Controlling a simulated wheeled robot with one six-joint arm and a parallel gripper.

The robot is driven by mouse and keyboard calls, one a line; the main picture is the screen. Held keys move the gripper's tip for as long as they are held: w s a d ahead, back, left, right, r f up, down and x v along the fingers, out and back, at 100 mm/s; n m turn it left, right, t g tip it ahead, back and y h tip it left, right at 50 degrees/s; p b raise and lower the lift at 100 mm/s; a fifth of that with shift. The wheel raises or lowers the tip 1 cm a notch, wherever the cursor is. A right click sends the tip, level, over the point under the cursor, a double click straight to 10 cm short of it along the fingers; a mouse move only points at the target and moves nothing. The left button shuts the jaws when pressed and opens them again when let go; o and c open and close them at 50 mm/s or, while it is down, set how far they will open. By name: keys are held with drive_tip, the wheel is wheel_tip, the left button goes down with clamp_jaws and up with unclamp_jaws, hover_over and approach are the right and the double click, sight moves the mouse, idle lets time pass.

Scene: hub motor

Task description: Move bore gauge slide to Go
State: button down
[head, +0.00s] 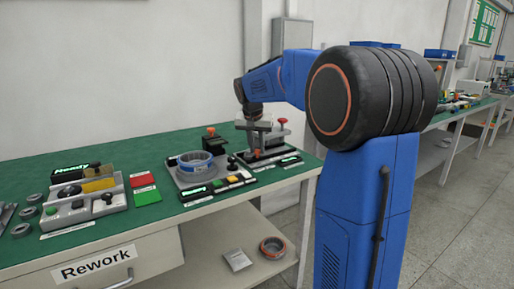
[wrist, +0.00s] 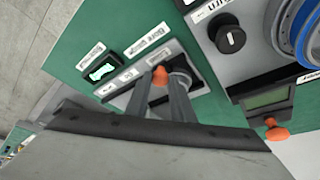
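The bore gauge is a grey block (wrist: 158,54) with a "Bore gauge" label, lying on the green bench top in the wrist view. An orange knob (wrist: 159,76), seemingly its slide handle, shows between my fingertips. My gripper (wrist: 164,80) has its two grey fingers apart, one on each side of the knob in this view; contact is not clear. Small white position labels lie along the block, too blurred to read surely. In the head view my gripper (head: 258,132) points down over the bore gauge at the bench's right end, with the orange knob (head: 257,153) just below it.
A grey fixture (wrist: 240,60) with a black knob and blue ring stands close on the right in the wrist view. Beside it is a small display unit (wrist: 265,105) with an orange knob. In the head view, red and green pads (head: 146,188) lie farther left.

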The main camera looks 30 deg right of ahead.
drive_tip(key=d, duration=0.8)
drive_tip(key=shift+w, duration=0.15)
drive_tip(key=c, duration=1.5)
unclamp_jaws()
drive_tip(key=shift+c, duration=0.2)
drive_tip(key=shift+r, duration=0.1)
drive_tip(key=v, duration=1.7)
drive_tip(key=shift+r, duration=0.1)
